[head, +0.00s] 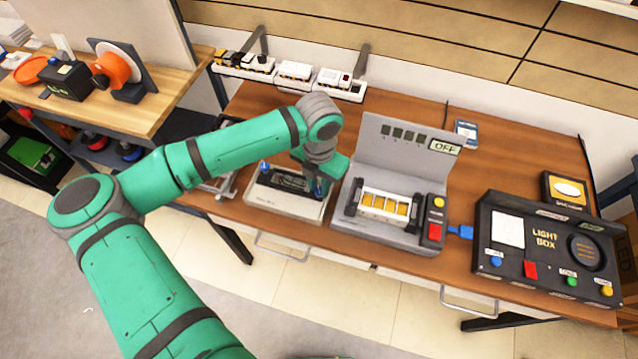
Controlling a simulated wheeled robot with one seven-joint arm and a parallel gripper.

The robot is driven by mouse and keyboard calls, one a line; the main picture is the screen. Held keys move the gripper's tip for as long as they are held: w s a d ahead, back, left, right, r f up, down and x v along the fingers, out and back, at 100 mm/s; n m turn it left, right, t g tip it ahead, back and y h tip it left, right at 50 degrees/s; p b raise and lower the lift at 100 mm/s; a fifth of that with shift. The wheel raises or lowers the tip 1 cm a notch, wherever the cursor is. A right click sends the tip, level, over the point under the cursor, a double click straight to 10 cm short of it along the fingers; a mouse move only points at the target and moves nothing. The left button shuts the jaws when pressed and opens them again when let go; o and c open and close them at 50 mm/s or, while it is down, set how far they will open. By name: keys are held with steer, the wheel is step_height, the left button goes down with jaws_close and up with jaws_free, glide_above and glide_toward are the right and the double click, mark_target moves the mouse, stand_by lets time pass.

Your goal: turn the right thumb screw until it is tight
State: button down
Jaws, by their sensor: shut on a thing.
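A low white fixture (262,200) with a dark recessed middle stands on the wooden table. A blue thumb screw (264,167) shows at its upper left corner. The right thumb screw (319,190) is blue and sits at the fixture's right end. My gripper (319,180) points down over this right screw and is shut on it. The fingers and the wrist hide most of the screw, so how far it is turned cannot be seen.
A grey device (388,150) with an "OFF" panel stands close right of the fixture. A black light box (545,245) is farther right. A rack with white modules (295,72) lies behind. A side bench (160,70) holds orange parts at left.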

mark_target(319, 189)
steer(key=c, duration=1.5)
jaws_free()
steer(key=shift+c, duration=0.2)
step_height(319, 189, up, 11)
steer(key=shift+f, duration=0.1)
